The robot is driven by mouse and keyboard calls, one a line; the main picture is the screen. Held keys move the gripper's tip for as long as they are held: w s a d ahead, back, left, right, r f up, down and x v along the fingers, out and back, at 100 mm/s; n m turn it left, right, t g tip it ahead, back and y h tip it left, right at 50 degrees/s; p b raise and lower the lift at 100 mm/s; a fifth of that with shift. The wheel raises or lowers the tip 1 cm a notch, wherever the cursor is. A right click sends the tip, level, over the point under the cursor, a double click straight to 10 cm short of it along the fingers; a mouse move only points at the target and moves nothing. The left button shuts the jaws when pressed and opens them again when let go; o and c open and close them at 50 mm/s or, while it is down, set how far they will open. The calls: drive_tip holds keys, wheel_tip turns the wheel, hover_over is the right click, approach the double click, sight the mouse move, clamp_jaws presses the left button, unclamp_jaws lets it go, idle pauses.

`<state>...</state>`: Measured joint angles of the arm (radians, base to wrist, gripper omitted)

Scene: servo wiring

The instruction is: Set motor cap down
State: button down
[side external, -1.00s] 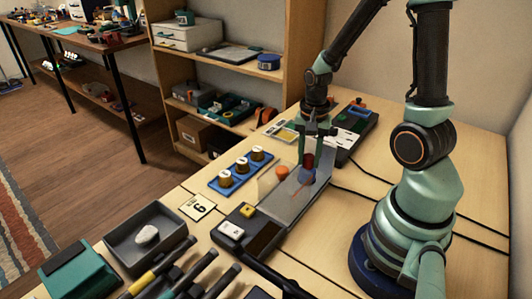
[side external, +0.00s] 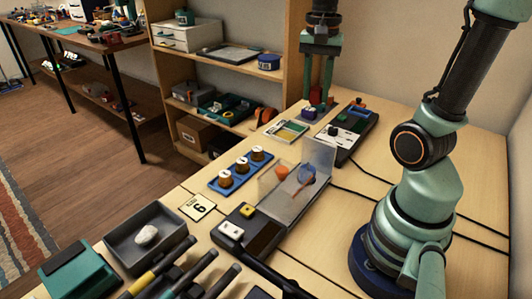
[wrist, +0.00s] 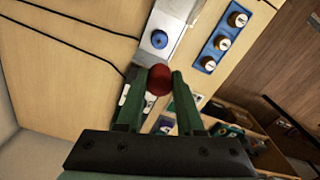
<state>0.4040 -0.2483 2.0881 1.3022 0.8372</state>
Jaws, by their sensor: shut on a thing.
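The motor cap looks like a dark red round piece (side external: 316,96). It also shows in the wrist view (wrist: 158,80), between my fingertips. My gripper (side external: 318,101) is shut on it, low over the back of the bench, beside the back shelf. A small purple-dark block (side external: 309,114) lies just below the cap in the side view. I cannot tell whether the cap touches it. A blue round part (side external: 306,174) sits on the pale grey plate (side external: 285,205), away from my gripper; it also shows in the wrist view (wrist: 159,39).
A blue rack (side external: 226,180) with three brown-and-white knobs stands left of the plate. An orange piece (side external: 281,172) is by the plate. A dark device with a white panel (side external: 340,137) stands right of my gripper. A flat colored card (side external: 286,131) lies nearby. Black cables cross the bench.

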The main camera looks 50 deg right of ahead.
drive_tip(key=shift+w+d+r, duration=0.15)
drive_tip(key=shift+w+r, duration=0.1)
drive_tip(key=shift+w, duration=0.1)
drive_tip(key=w+d+n, duration=0.2)
drive_tip(key=w+d, duration=0.2)
drive_tip(key=w, duration=0.5)
drive_tip(key=n, duration=0.1)
hover_over(269, 146)
wheel_tip(269, 146, down, 5)
wheel_tip(269, 146, down, 20)
drive_tip(key=shift+r, duration=0.1)
drive_tip(key=c, duration=0.5)
unclamp_jaws()
drive_tip(key=shift+c, duration=0.2)
